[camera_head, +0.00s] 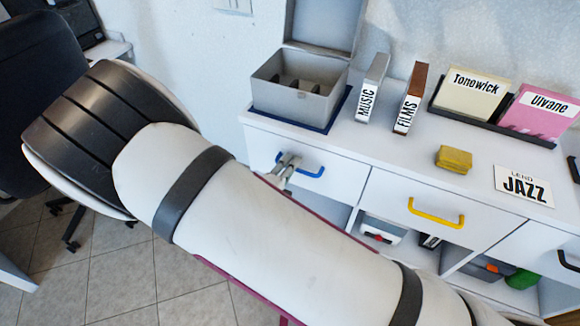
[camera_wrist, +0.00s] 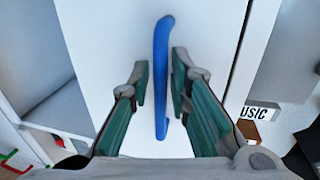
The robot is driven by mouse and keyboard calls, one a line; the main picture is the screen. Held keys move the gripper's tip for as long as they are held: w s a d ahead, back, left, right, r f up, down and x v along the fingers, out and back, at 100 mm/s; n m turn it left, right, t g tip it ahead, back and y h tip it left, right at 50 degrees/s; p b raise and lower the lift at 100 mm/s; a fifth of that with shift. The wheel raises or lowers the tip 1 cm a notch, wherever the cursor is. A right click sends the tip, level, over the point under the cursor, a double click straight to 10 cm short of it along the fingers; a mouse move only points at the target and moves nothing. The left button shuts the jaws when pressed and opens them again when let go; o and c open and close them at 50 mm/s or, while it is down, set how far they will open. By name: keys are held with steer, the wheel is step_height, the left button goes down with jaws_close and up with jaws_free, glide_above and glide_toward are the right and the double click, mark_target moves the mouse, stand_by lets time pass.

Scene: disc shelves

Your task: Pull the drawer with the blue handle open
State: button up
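The blue handle (camera_head: 312,172) is on a white drawer (camera_head: 342,187) at the left of the cabinet. The drawer front looks flush with the cabinet. My gripper (camera_head: 287,168) is at the handle's left part, partly hidden behind my arm in the head view. In the wrist view, the blue handle (camera_wrist: 162,65) runs upright between my two green-padded fingers. One finger is on each side of it, with a gap visible on both sides. The gripper is open and does not appear to grip the handle.
A drawer with a yellow handle (camera_head: 436,214) is to the right, above open shelves. On the cabinet top are a grey box (camera_head: 300,90), a MUSIC case (camera_head: 371,90), a FILMS case (camera_head: 410,98), a yellow block (camera_head: 454,159) and a JAZZ card (camera_head: 524,186).

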steer(key=shift+w, duration=0.1)
jaws_close()
steer(key=f+p+v, duration=0.2)
steer(key=v, duration=1.1)
steer(key=s+f+p+v, duration=0.1)
steer(key=f+p+v, duration=0.2)
steer(key=v, duration=1.1)
steer(key=shift+f+p, duration=0.3)
steer(key=shift+f, duration=0.1)
steer(key=shift+s, duration=0.1)
jaws_free()
steer(key=shift+a, duration=0.1)
